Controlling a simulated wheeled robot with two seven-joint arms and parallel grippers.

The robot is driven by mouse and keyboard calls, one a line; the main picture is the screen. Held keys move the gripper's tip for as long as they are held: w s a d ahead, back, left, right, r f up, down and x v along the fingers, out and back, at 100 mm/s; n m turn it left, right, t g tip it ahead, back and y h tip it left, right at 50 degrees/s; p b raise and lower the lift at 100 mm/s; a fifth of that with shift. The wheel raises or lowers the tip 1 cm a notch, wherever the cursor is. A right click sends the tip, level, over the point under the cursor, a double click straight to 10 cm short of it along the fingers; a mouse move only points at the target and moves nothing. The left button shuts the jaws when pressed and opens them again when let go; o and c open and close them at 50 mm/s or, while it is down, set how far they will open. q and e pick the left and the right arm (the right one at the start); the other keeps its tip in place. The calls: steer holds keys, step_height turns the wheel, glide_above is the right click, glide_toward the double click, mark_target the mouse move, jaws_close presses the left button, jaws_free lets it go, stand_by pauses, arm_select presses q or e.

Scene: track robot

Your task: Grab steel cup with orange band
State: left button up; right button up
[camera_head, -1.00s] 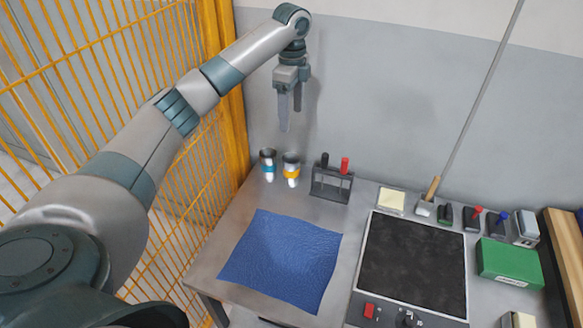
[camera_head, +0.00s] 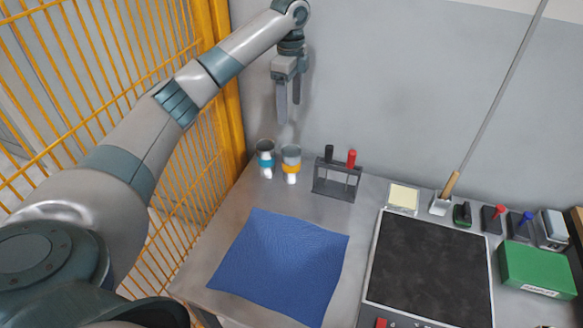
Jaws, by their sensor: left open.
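The steel cup with orange band (camera_head: 291,165) stands upright at the back left of the table, against the grey wall side. A similar steel cup with a blue band (camera_head: 266,159) stands just to its left. My left gripper (camera_head: 289,113) hangs with its fingers pointing down, above the two cups and apart from them. It is open and empty. My right gripper does not show.
A dark rack (camera_head: 336,181) with a black and a red handle stands right of the cups. A blue cloth (camera_head: 278,262) lies in front of them. A black mat (camera_head: 430,268), a green box (camera_head: 538,270) and stamps fill the right side. A yellow fence (camera_head: 95,75) borders the left.

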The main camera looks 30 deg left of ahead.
arm_select(q)
steer(key=shift+s+r, duration=0.1)
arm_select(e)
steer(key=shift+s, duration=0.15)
arm_select(q)
step_height(320, 180, down, 12)
steer(key=p, duration=0.3)
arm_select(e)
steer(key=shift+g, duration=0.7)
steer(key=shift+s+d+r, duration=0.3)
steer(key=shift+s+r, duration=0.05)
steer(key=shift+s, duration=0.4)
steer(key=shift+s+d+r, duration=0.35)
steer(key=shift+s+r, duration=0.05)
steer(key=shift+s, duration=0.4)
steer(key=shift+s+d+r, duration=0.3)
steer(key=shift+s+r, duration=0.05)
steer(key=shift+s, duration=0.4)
arm_select(q)
steer(key=shift+d+f+p, duration=0.1)
steer(key=shift+f+p, duration=0.15)
steer(key=shift+p, duration=0.1)
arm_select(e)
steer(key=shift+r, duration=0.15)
